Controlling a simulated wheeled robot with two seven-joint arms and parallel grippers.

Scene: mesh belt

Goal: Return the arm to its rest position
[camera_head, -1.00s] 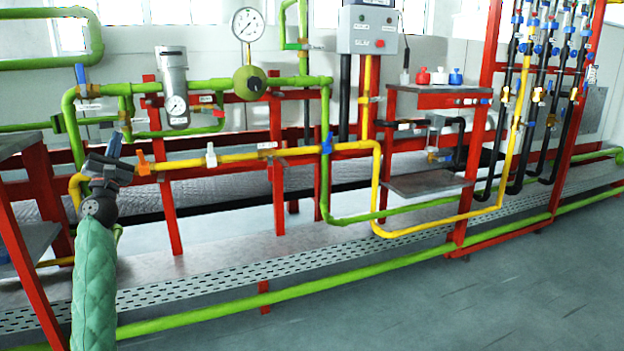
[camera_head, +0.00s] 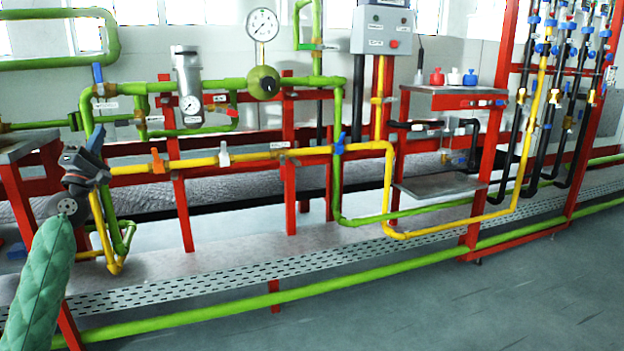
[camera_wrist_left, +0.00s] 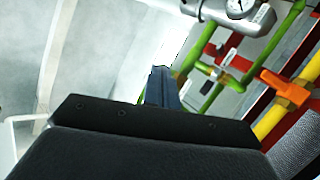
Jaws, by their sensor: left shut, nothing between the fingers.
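My left gripper (camera_head: 96,138) is at the left of the head view, at the end of my arm in its green quilted sleeve. Its fingers point up and are closed together with nothing between them. It appears in front of the left end of the yellow pipe (camera_head: 225,158) and below the upper green pipe; how far apart they are is hard to tell. The left wrist view shows the closed blue-grey fingers (camera_wrist_left: 161,88) beyond the dark gripper body. My right arm and gripper are not in view.
An orange valve handle (camera_head: 158,160) and a blue valve handle (camera_head: 98,78) are near the gripper. A gauge cylinder (camera_head: 188,88) stands right of them. Red posts hold the pipes. A grey table (camera_head: 25,146) is at the left edge. The floor at lower right is clear.

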